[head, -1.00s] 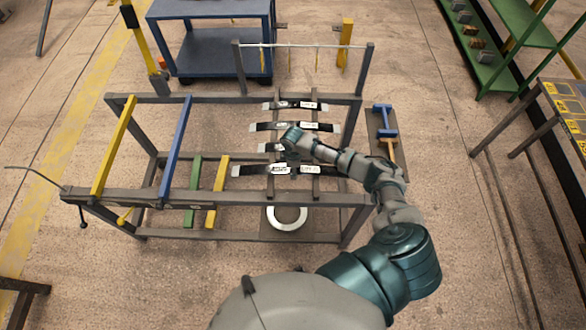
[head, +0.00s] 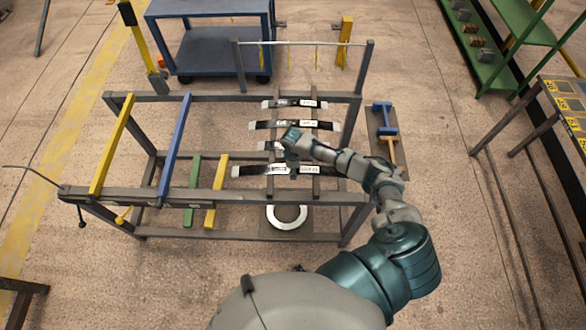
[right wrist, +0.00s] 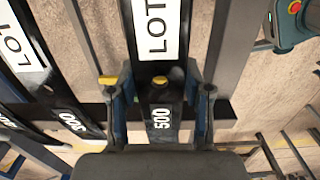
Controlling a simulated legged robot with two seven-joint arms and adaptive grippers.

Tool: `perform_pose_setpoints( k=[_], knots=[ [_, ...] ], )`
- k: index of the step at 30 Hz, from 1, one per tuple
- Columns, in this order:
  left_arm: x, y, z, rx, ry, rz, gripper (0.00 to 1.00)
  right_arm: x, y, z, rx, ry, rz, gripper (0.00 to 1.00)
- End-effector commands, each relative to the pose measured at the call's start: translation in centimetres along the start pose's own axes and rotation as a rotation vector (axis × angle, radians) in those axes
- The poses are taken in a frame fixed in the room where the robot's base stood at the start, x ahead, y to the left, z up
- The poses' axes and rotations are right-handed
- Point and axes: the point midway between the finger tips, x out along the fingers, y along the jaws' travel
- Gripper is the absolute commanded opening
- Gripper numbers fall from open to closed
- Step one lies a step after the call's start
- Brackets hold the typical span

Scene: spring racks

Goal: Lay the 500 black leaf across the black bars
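Several black leaves with white labels lie across two dark bars (head: 316,186) on the right side of the rack. The leaf marked 500 (right wrist: 162,140) runs down the middle of the right wrist view, with a white LOT label. In the head view it appears to be the third leaf (head: 263,146) from the back, partly hidden by my arm. My right gripper (right wrist: 160,85) has one finger at each side edge of this leaf; it also shows in the head view (head: 291,148). I cannot tell whether the fingers press the edges. My left gripper is out of view.
A leaf marked 300 (right wrist: 72,122) lies left of it in the right wrist view. Yellow (head: 112,145) and blue (head: 176,145) bars cross the rack's left part. A white ring (head: 287,224) lies below. A blue cart (head: 212,50) stands behind.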

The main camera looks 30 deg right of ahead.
Motion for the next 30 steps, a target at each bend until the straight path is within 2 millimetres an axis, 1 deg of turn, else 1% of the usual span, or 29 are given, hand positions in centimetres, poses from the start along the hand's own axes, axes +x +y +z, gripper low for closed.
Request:
perform_pose_setpoints(
  k=[1, 3, 11, 15, 17, 20, 27, 30],
  knots=[
    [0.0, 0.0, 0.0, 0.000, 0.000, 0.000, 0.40, -0.2, 0.1, -0.1, 0.000, 0.003, 0.003, 0.61],
    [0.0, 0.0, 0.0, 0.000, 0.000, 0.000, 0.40, -0.2, 0.1, -0.1, 0.000, 0.002, 0.003, 0.78],
    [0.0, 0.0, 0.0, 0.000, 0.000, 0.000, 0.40, 0.1, -0.1, 0.0, -0.001, -0.003, -0.002, 0.78],
    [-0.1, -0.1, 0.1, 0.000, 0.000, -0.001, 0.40, -0.5, 0.0, 0.0, -0.001, -0.001, -0.001, 0.78],
    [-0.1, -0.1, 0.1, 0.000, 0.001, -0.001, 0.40, -1.2, 0.1, -0.1, -0.002, 0.001, 0.000, 0.78],
    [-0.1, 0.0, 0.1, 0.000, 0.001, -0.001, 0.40, -3.2, 0.1, 0.0, -0.001, 0.001, 0.002, 0.78],
    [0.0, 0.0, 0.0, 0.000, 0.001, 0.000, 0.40, -8.6, 0.1, -0.1, -0.002, 0.002, 0.002, 0.78],
    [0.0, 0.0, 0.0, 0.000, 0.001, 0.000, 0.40, -10.3, 0.2, -0.1, 0.000, 0.002, 0.003, 0.78]
  ],
)
